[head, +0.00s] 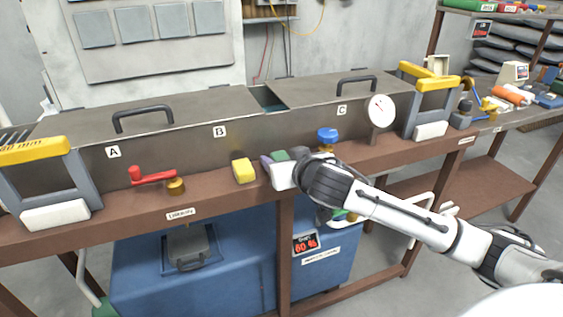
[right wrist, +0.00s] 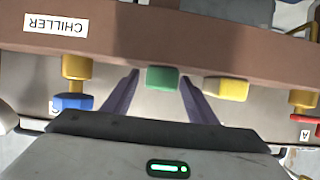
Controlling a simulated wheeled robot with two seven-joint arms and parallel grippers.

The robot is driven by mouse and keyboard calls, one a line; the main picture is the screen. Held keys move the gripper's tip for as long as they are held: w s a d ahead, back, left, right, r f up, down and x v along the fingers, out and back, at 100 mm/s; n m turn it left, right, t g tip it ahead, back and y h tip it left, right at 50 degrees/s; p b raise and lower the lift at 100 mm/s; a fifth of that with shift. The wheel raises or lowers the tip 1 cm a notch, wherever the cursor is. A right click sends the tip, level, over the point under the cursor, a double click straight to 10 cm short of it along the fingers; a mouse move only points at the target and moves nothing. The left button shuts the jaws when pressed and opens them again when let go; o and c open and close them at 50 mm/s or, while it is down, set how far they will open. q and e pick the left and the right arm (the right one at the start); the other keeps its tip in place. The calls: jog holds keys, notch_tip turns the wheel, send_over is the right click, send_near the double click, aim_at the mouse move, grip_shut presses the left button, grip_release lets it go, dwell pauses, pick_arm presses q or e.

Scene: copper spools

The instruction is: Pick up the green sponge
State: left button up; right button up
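The green sponge (head: 279,155) sits on the brown ledge in front of the grey tank, partly hidden by my right gripper (head: 282,158) in the head view. In the right wrist view, which is upside down, the green sponge (right wrist: 162,78) lies between the two purple fingertips of the right gripper (right wrist: 159,77). The fingers are open, with a gap visible on each side of the sponge. My left gripper is not in view.
A yellow sponge (head: 243,171) stands on the ledge just left of the green one. A red-handled valve (head: 153,177) is farther left. A blue-knobbed valve (head: 327,138) and a round gauge (head: 381,111) stand to the right. The tank wall rises behind.

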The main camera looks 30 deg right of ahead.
jog(key=c, duration=0.9)
jog(key=shift+c, duration=0.2)
